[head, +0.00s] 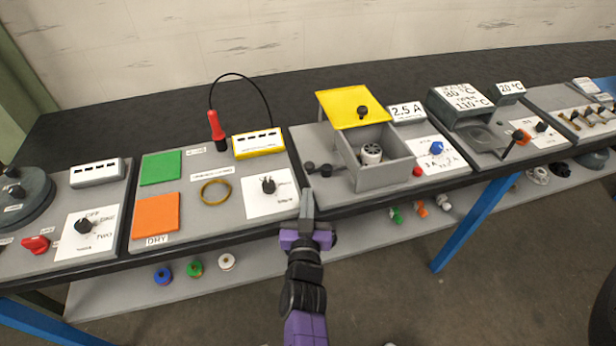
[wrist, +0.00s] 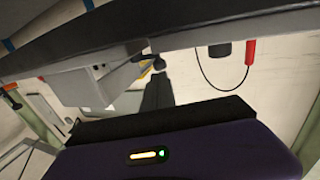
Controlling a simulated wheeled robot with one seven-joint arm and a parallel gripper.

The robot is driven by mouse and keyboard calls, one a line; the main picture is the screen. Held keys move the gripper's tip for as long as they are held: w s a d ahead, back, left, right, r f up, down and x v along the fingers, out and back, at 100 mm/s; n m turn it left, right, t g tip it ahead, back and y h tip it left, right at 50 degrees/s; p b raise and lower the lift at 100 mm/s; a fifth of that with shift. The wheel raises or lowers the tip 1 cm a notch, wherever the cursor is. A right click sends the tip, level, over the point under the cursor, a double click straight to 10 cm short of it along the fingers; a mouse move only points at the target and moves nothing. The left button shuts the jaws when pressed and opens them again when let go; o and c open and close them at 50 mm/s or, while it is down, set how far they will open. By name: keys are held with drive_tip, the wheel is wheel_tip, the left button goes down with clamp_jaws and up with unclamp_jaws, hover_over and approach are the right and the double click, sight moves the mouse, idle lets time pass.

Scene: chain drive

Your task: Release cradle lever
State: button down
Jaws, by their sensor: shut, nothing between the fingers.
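No part here is plainly labelled as a cradle lever. Two dark knobs, perhaps on a lever (head: 325,170), sit left of the grey open box on the middle panel. My gripper (head: 307,206) is shut and empty at the bench's front edge, just below and left of these knobs in the head view. In the wrist view my gripper's dark fingers (wrist: 157,92) point at the panel, with a dark knob (wrist: 160,63) just beyond their tips. An orange-ended handle (head: 521,137) is on the panel farther right. Contact cannot be told.
A yellow lid (head: 350,104) stands open over the grey box (head: 384,176), which holds a white cylinder (head: 371,153). A white-plated dial (head: 268,187) lies left of my gripper. A red probe (head: 216,127) with a cable stands behind it. Coloured spools (head: 195,268) lie on the lower shelf.

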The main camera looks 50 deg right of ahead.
sight(306, 171)
drive_tip(key=shift+p+x, duration=0.6)
drive_tip(key=shift+x, duration=2.45)
drive_tip(key=shift+w+f+b, duration=0.1)
drive_tip(key=shift+w+b, duration=0.4)
drive_tip(key=shift+b, duration=0.15)
drive_tip(key=shift+w+d+b, duration=0.2)
drive_tip(key=shift+w+b, duration=0.35)
drive_tip(key=shift+b, duration=0.05)
drive_tip(key=shift+w+d+b, duration=0.25)
drive_tip(key=shift+w+b, duration=0.15)
drive_tip(key=shift+w, duration=0.4)
